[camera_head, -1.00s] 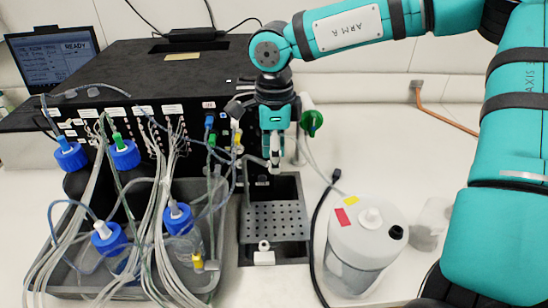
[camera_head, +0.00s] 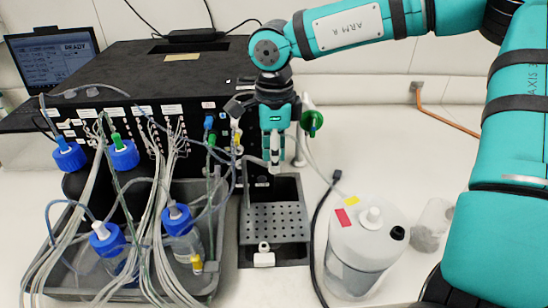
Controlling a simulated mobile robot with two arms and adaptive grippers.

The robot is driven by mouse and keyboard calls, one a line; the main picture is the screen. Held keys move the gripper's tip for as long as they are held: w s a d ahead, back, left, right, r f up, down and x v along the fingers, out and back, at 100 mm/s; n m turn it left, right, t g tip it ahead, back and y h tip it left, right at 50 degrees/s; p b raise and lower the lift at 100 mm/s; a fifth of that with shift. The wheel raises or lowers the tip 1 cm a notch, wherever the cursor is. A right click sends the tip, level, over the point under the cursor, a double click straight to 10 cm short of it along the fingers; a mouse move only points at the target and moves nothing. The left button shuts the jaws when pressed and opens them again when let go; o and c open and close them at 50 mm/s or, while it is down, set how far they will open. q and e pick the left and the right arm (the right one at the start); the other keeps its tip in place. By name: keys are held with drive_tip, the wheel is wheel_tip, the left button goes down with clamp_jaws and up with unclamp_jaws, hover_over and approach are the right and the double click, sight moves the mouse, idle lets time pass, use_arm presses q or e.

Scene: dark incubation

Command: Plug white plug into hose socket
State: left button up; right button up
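My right gripper (camera_head: 274,168) points down from the teal arm, over the back part of a dark tray with a perforated plate (camera_head: 275,222). Its fingers are close together, with pale parts at the tips. I cannot tell whether they grip anything. A small white plug-like fitting (camera_head: 264,257) sits at the tray's front edge, apart from the gripper. A clear hose (camera_head: 311,158) hangs from the black instrument just right of the gripper. I cannot make out the hose socket. My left gripper is not in view.
A grey tub (camera_head: 60,287) with blue-capped bottles (camera_head: 176,217) and many hoses stands left. The black instrument (camera_head: 170,75) is behind. A white canister (camera_head: 365,245), a black cable (camera_head: 316,235) and a small clear jar (camera_head: 433,225) are right.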

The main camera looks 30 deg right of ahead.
clamp_jaws()
drive_tip(key=shift+r, duration=0.1)
drive_tip(key=shift+r+p, duration=1.7)
drive_tip(key=shift+r, duration=1.2)
